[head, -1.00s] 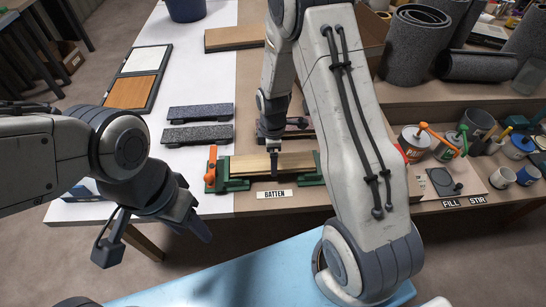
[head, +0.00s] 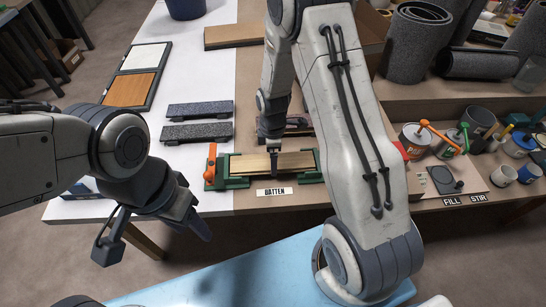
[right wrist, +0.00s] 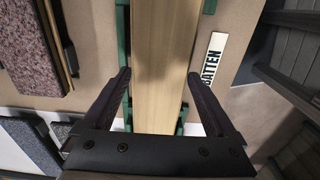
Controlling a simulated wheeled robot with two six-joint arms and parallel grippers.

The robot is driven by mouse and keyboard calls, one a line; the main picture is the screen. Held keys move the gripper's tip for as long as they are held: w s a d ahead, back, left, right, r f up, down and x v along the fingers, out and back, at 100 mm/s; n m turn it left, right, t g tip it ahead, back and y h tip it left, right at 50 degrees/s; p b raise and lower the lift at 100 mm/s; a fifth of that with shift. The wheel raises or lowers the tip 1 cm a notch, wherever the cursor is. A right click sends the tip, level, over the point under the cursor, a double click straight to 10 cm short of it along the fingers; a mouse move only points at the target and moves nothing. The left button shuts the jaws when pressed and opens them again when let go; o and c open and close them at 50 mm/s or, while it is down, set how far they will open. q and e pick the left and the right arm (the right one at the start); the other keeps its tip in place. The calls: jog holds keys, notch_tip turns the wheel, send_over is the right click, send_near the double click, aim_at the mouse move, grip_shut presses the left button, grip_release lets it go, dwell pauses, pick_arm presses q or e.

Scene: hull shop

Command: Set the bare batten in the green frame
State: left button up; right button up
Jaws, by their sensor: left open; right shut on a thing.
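The bare batten (head: 247,164) is a plain pale wooden strip lying lengthwise along the green frame (head: 237,183). It appears low between the frame's ends, but I cannot tell whether it is fully seated. My right gripper (head: 273,168) comes down from above and is shut on the batten near its middle. In the right wrist view the batten (right wrist: 165,50) runs between the two fingers (right wrist: 160,76), with green frame parts (right wrist: 122,45) showing on both sides. An orange-handled clamp (head: 211,160) stands at the frame's left end. My left gripper (head: 155,246) is open and empty, off the table's front edge.
A BATTEN label (head: 274,192) lies in front of the frame. Two grey-covered strips (head: 197,132) lie to the left, behind them a tray with white and orange panels (head: 131,90). Cans (head: 415,140) and grey rolls (head: 414,45) crowd the right. The white tabletop (head: 190,75) has free room.

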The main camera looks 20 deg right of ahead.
jog(key=shift+f+b, duration=0.3)
jog(key=shift+f, duration=0.25)
dwell(0.6)
jog(key=o, duration=1.2)
jog(key=shift+c, duration=0.2)
jog(key=shift+r+p, duration=3.05)
jog(key=shift+r, duration=0.5)
